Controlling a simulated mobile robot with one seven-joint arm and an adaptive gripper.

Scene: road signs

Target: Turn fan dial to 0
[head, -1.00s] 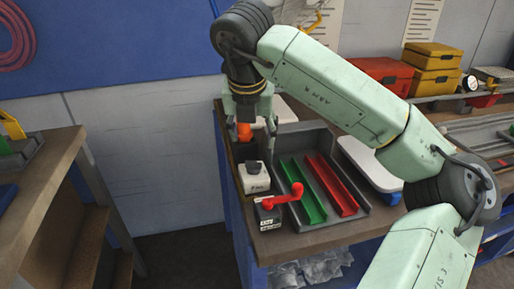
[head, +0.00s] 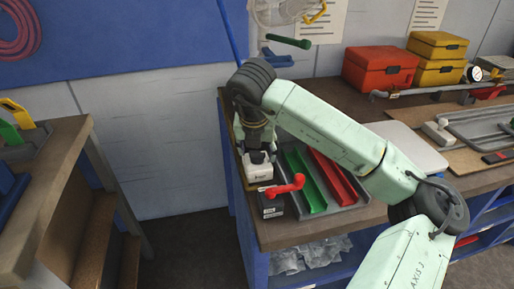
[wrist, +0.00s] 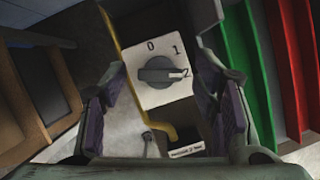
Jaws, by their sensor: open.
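The fan dial is a dark grey knob (wrist: 160,73) on a white box (wrist: 150,43) marked 0, 1 and 2. In the wrist view its white pointer mark is at the 2. The white box also shows in the head view (head: 257,173), at the left edge of the workbench. My gripper (wrist: 162,78) is open, with one purple-padded finger on each side of the knob. It points down over the box in the head view, where my wrist hides part of the knob. I cannot tell whether the fingers touch it.
A red crank handle (head: 286,187) on a dark box stands just in front of the white box. A green channel (head: 304,180) and a red channel (head: 335,178) lie in a grey tray to the right. A fan (head: 280,10) is at the back.

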